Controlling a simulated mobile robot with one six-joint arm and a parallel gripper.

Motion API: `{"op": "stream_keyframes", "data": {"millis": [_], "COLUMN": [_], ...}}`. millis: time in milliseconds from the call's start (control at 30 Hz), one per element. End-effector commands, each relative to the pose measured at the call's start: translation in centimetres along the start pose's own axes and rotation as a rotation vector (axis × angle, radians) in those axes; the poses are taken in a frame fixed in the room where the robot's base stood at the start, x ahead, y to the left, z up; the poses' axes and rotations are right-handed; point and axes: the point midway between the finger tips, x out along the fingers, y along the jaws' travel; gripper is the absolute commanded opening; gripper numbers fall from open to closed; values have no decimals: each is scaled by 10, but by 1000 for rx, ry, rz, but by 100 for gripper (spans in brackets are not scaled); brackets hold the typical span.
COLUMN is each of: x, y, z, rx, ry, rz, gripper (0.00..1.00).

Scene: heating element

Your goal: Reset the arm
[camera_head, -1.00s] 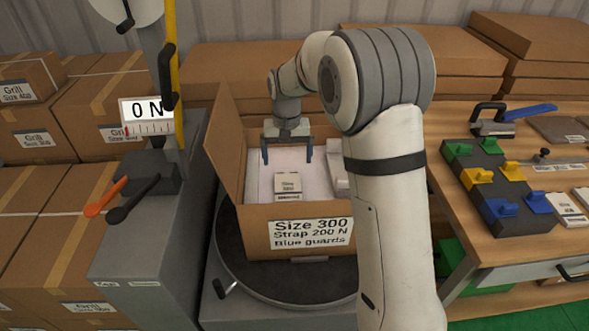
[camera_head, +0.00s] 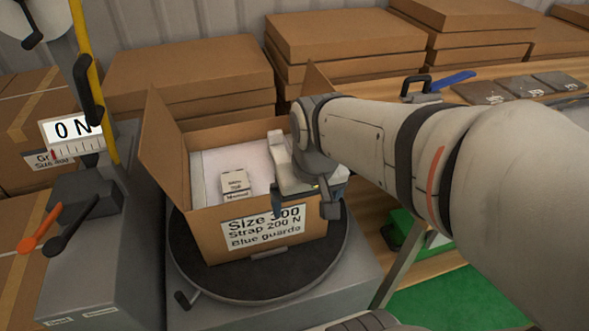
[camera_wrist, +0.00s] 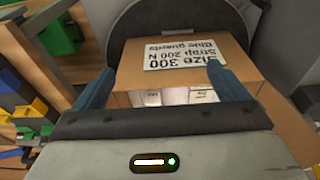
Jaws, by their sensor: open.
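My arm reaches in from the right in the head view. My gripper (camera_head: 304,204) hangs at the right front of the open cardboard box (camera_head: 205,225), overlapping its right side in the picture. Its blue fingers are apart with nothing held between them; they show clearly in the wrist view (camera_wrist: 160,72). In that view the box's label (camera_wrist: 185,54), reading Size 300, Strap 200 N, Blue guards, lies beyond the fingers. Inside the box are a white panel and a small labelled packet (camera_head: 236,184). A white part (camera_head: 279,155) inside is partly hidden by my arm.
The box stands on a dark round turntable (camera_head: 260,285). A grey stand with a 0 N gauge (camera_head: 72,130) and orange and black levers is at left. Stacked cartons (camera_head: 190,75) line the back. A wooden workbench with tools lies behind my arm at right.

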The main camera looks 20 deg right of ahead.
Motion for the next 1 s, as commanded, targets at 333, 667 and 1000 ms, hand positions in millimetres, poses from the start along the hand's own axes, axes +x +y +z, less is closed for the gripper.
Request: {"op": "stream_keyframes", "data": {"millis": [333, 667, 1000], "x": [2, -27, -37], "y": [6, 6, 6], "z": [23, 18, 17], "rx": [0, -1, -2], "ry": [14, 23, 30], "rz": [3, 5, 6], "gripper": [94, 94, 94]}}
